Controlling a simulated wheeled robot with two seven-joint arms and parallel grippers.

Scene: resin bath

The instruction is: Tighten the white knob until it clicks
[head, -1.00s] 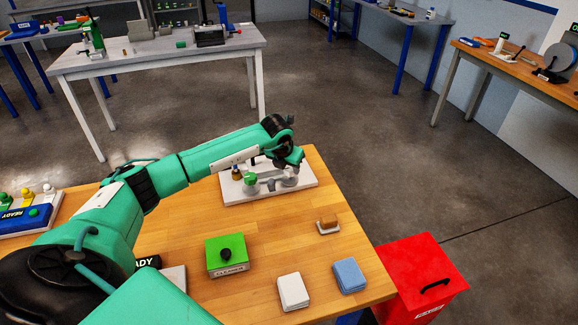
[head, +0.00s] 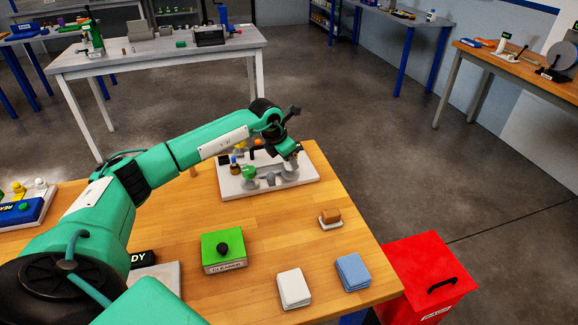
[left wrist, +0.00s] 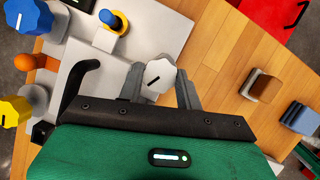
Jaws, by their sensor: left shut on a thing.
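The white knob (left wrist: 159,75), with a dark pointer mark, sits between the two grey fingers of my left gripper (left wrist: 160,88) in the left wrist view. The fingers are shut on its sides. In the head view my left gripper (head: 290,166) reaches down onto the right part of the white board (head: 312,178). There the knob is largely hidden by the gripper, and I cannot tell its click state. My right gripper is in neither view.
A green knob (head: 249,173) and other coloured parts crowd the board left of the gripper. A green box (head: 223,247), white and blue pads (head: 352,271) and a brown block (head: 330,215) lie nearer. A red bin (head: 425,280) stands beside the table.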

